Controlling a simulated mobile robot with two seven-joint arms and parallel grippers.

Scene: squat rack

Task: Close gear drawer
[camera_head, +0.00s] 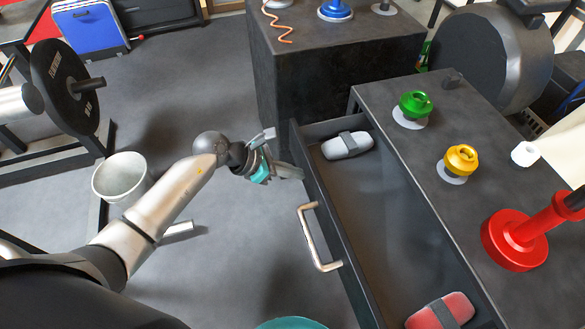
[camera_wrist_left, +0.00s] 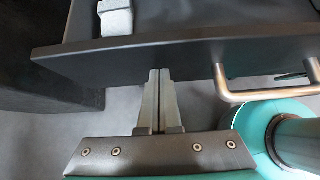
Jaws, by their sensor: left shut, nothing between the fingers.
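The gear drawer (camera_head: 312,190) stands open, pulled out of the dark cabinet (camera_head: 378,98). Its metal handle (camera_head: 312,240) is on the front panel. A grey strapped item (camera_head: 347,145) and a red strapped item (camera_head: 440,312) lie inside the drawer. My left gripper (camera_head: 298,173) is shut and empty at the drawer front, near the panel's far end and beyond the handle. In the left wrist view, its closed fingertips (camera_wrist_left: 158,75) point at the front panel (camera_wrist_left: 190,52), with the handle (camera_wrist_left: 265,95) to the right. Whether they touch the panel is unclear. My right gripper is not visible.
Green (camera_head: 414,104), yellow (camera_head: 460,159) and red (camera_head: 515,240) pieces stand on the cabinet top. A dark block (camera_head: 330,70) stands beyond the drawer. A white bucket (camera_head: 120,177) and a rack with a weight plate (camera_head: 66,88) are at left. Floor before the drawer is mostly clear.

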